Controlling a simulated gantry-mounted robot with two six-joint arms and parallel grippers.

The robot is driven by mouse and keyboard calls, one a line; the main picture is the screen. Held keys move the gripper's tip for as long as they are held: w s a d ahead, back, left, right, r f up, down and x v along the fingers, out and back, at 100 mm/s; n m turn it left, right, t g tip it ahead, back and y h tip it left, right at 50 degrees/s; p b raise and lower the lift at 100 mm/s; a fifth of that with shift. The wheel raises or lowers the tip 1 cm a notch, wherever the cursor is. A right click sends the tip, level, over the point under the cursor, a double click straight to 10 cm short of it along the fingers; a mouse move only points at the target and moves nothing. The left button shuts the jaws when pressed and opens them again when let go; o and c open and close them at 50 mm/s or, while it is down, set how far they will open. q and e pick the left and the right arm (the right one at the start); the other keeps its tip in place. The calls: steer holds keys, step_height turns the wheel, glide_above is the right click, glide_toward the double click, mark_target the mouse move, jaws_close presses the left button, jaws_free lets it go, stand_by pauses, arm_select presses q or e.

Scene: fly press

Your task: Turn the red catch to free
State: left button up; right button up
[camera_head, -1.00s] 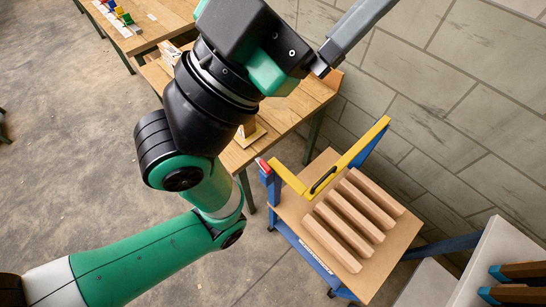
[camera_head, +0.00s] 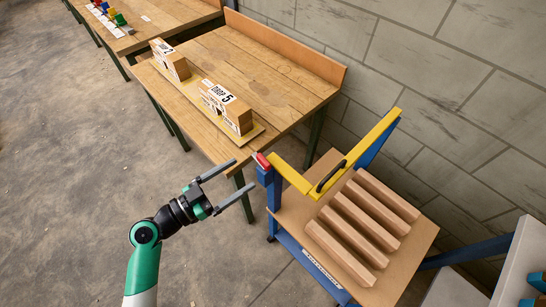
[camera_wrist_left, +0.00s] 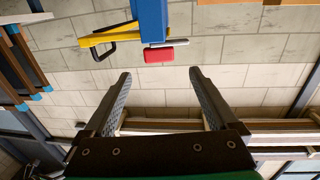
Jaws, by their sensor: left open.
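The red catch (camera_head: 263,161) sits on top of a blue post at the left corner of the press stand. A yellow bar (camera_head: 340,160) with a black handle (camera_head: 331,176) runs from beside it toward the back right. My left gripper (camera_head: 244,178) is open and empty, a little left of the catch and apart from it, fingers pointing toward it. In the left wrist view the red catch (camera_wrist_left: 159,55) shows ahead, beyond the two open fingers (camera_wrist_left: 160,80), beside the blue post (camera_wrist_left: 150,20). My right gripper is not in view.
Wooden slats (camera_head: 362,226) lie on the stand's board below the bar. A wooden bench (camera_head: 270,60) stands behind, with boxes (camera_head: 228,105) near its front edge. A block wall (camera_head: 440,85) is at the right. The floor at left is clear.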

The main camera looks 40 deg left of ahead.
mark_target(266, 159)
arm_select(q)
steer(key=w, duration=0.4)
steer(key=w+d, duration=0.1)
steer(key=w, duration=0.2)
steer(key=w+d, duration=0.1)
steer(key=w, duration=0.3)
steer(key=shift+w+r+p, duration=0.1)
steer(key=shift+w+p, duration=0.2)
steer(key=c, duration=1.4)
steer(key=shift+o, duration=0.2)
steer(key=shift+a+r+n+y+p, duration=0.1)
steer(key=shift+n+y+p, duration=0.2)
steer(key=shift+y+p, duration=0.3)
steer(key=shift+a+n+y+p, duration=0.1)
steer(key=shift+n+y+p, duration=0.35)
steer(key=shift+y, duration=0.15)
steer(key=shift+a, duration=0.1)
